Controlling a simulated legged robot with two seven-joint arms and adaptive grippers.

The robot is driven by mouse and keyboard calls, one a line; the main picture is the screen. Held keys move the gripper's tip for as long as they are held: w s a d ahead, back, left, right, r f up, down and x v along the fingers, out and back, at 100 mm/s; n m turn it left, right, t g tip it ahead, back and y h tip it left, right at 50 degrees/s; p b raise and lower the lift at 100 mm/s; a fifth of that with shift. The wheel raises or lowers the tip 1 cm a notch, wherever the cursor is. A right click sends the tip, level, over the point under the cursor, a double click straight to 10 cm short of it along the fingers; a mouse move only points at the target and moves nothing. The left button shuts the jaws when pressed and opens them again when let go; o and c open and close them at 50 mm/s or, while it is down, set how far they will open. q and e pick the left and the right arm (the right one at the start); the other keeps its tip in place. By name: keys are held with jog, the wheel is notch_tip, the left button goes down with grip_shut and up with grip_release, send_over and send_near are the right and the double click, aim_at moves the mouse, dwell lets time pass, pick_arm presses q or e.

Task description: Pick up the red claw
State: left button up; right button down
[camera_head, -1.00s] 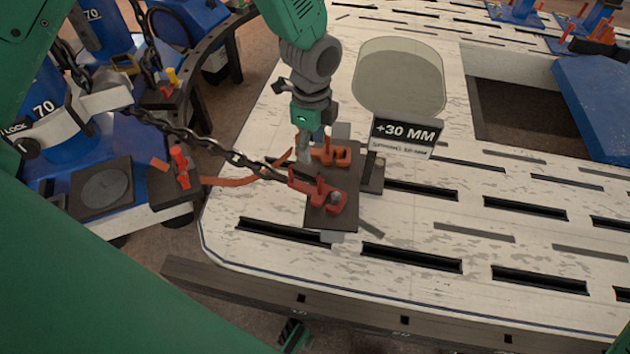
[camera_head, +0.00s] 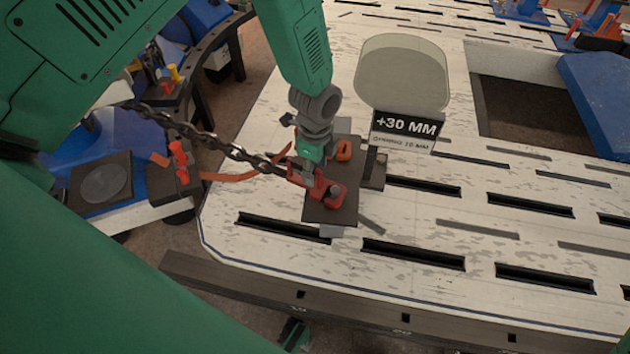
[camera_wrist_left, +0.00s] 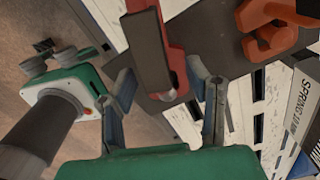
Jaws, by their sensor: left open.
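The red claw (camera_head: 328,192) lies on a dark plate (camera_head: 335,216) on the pale slotted bench. A dark chain (camera_head: 235,151) reaches from the upper left to its left end. My left gripper (camera_head: 308,178) points down over the claw's left part and hides some of it. In the left wrist view, the left gripper (camera_wrist_left: 160,80) is open, with a finger on each side of the red claw (camera_wrist_left: 178,68) and a dark bar lying across it. Contact cannot be told. My right gripper is not in view.
An orange claw (camera_head: 344,150) sits just behind on the same plate; it also shows in the left wrist view (camera_wrist_left: 268,28). A "+30 MM" sign (camera_head: 406,126) stands to the right. An orange strap (camera_head: 225,177) runs leftward. The slotted bench top (camera_head: 440,225) is clear at right.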

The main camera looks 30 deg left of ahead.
pick_arm(q)
jog(key=c, duration=0.6)
jog(key=shift+a, duration=0.15)
grip_shut()
jog(key=shift+a, duration=0.3)
jog(key=shift+w+d+r, duration=0.1)
jog(key=shift+r, duration=0.4)
jog(key=r, duration=0.2)
jog(key=r+p, duration=0.1)
jog(key=r, duration=0.3)
jog(key=shift+w+r, duration=0.25)
jog(key=shift+r, duration=0.05)
jog(key=shift+s+r+p, duration=0.2)
jog(key=shift+r, duration=0.35)
jog(key=shift+s+r+p, duration=0.2)
jog(key=shift+r, duration=0.35)
jog(key=shift+a+r, duration=0.1)
jog(key=shift+a, duration=0.15)
jog(key=shift+w, duration=0.15)
